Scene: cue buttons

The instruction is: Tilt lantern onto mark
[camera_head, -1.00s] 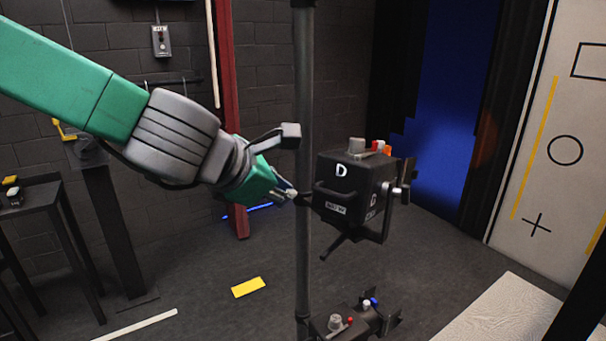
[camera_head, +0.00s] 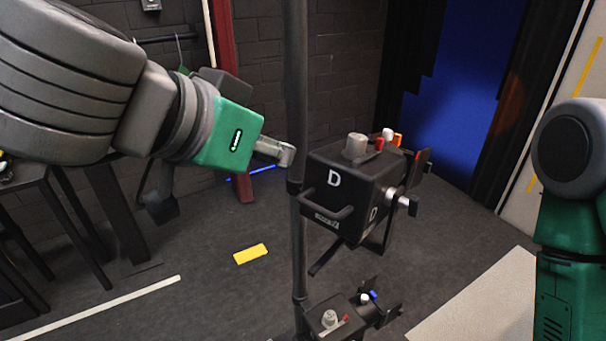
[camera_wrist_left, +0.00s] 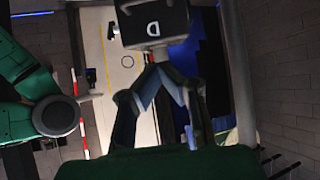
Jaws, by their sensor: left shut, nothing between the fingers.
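A black box lantern (camera_head: 338,199) marked "D" hangs on a dark upright pole (camera_head: 299,130). It has a front handle, a grey knob and red, white and orange parts on top, and a silver knob on its right side. My left gripper (camera_head: 286,156) is shut and empty, just left of the pole and near the lantern's upper left corner; contact is not clear. In the left wrist view the lantern (camera_wrist_left: 153,24) is ahead of the shut fingers (camera_wrist_left: 155,72), its top cut off.
A second lantern (camera_head: 340,320) sits lower on the pole. My right arm (camera_head: 570,200) stands at the right edge, its gripper out of view. A yellow floor strip (camera_head: 250,254), a pale platform (camera_head: 480,305) and a dark table (camera_head: 30,220) surround open floor.

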